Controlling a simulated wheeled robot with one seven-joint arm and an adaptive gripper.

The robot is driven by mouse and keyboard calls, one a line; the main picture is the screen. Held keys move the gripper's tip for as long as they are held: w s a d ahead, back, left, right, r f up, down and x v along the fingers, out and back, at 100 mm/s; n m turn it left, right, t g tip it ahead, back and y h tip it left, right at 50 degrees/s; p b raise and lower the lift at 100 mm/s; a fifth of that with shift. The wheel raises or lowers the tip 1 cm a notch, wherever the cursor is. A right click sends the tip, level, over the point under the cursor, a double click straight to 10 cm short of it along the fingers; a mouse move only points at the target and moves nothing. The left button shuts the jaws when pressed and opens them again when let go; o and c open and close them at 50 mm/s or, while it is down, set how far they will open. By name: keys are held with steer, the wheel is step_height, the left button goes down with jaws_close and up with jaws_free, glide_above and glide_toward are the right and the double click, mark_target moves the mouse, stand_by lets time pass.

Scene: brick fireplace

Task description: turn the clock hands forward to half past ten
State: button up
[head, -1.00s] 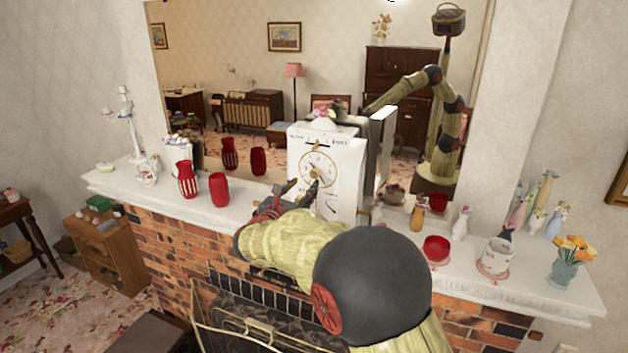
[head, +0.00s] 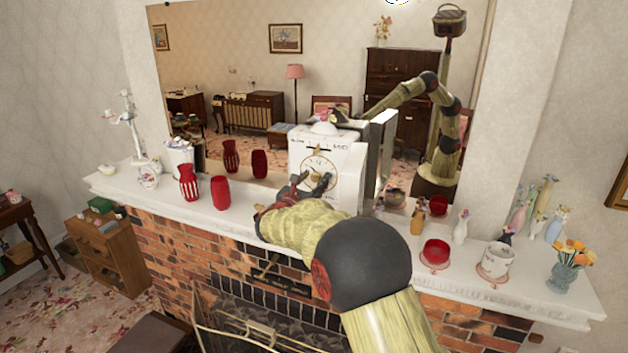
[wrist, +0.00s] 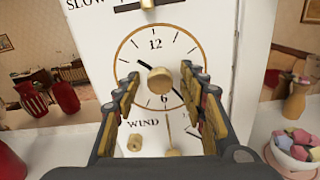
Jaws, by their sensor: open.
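The clock (head: 345,165) is a white box on the mantel with a round gold-ringed dial (wrist: 150,33). In the wrist view a gold knob (wrist: 160,81) sits at the dial's centre. One dark hand (wrist: 141,64) points up-left, near the ten position. Another dark hand (wrist: 180,97) points down-right, roughly between four and five. My gripper (wrist: 160,74) is open in front of the dial, its fingers on either side of the knob with gaps visible. It also shows in the head view (head: 311,181). The fingers hide parts of the dial's left and right sides.
Two red vases (head: 189,183) stand left of the clock. A red bowl (head: 436,252), a white cup (head: 497,259) and a flower vase (head: 566,272) stand to its right. A mirror (head: 225,60) rises behind. A bowl of coloured pieces (wrist: 298,145) is at the wrist view's right.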

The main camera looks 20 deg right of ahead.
steer(key=shift+c, duration=1.1)
steer(key=c, duration=0.8)
jaws_close()
steer(key=shift+f+m+b, duration=0.1)
steer(key=shift+m+b, duration=0.2)
steer(key=shift+b, duration=0.4)
steer(key=m+b, duration=0.1)
steer(key=b, duration=0.2)
steer(key=shift+f+m+b, duration=0.15)
steer(key=shift+m+b, duration=0.15)
steer(key=m+b, duration=0.2)
steer(key=b, duration=0.2)
steer(key=shift+b, duration=0.3)
steer(key=shift+m+b, duration=0.8)
steer(key=shift+b, duration=0.2)
steer(key=shift+r, duration=0.3)
